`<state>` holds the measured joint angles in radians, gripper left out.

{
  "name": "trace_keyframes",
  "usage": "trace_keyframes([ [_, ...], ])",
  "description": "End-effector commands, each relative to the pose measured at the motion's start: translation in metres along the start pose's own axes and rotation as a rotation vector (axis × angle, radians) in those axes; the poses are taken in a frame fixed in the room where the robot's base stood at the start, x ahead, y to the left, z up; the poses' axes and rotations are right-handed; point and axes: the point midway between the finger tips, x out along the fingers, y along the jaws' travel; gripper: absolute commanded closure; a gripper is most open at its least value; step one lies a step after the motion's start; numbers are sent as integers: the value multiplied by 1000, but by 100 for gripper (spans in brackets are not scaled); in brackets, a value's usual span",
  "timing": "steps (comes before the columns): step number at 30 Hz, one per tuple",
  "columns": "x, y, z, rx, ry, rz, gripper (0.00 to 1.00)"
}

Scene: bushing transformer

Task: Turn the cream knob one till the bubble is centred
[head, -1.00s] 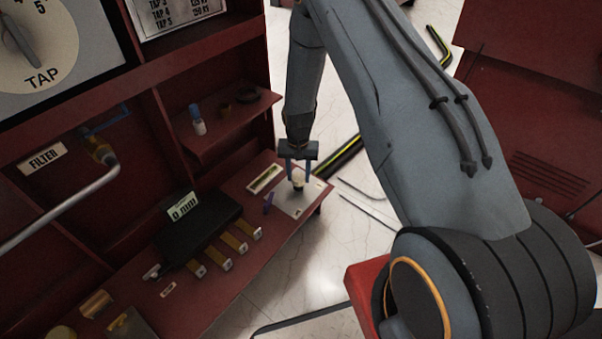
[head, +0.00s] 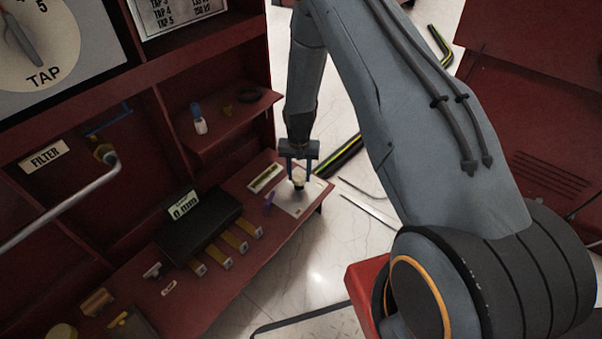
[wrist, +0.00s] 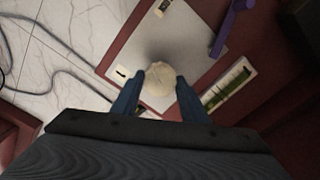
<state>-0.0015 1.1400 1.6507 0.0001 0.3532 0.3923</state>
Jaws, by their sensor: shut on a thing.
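The cream knob (wrist: 159,84) is round and pale, standing on a light grey plate (wrist: 180,40) at the end of the red bench. In the head view the knob (head: 298,181) shows small between my blue fingers. My gripper (wrist: 161,80) is shut on the knob, a finger on each side; in the head view it (head: 299,176) points down from above. A level vial with a yellow-green window (wrist: 228,85) lies beside the plate; it also shows in the head view (head: 266,177). The bubble's position is too small to tell.
A purple lever-like part (wrist: 233,22) is close to the plate. A black box with a "0 mm" display (head: 200,222) and several brass tabs stand farther along the bench. A shelf (head: 235,115) holds small items. Cables lie on the floor right of the bench.

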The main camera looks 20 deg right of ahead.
Motion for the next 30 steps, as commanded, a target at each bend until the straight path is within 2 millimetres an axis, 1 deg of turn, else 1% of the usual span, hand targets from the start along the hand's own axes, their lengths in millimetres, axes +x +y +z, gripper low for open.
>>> trace_keyframes([
  [1,0,-3,-1,-1,4,-2,82],
  [8,0,-3,-1,-1,5,-3,82],
  [9,0,-3,-2,-1,5,-3,53],
  [11,0,-2,-2,-1,5,-3,43],
  [12,0,-2,-2,0,5,-2,42],
  [19,0,0,-2,2,3,-1,42],
  [22,-5,1,-2,2,3,-1,42],
  [26,-23,0,-3,2,5,-2,42],
  [30,-48,0,-3,2,5,-2,42],
])
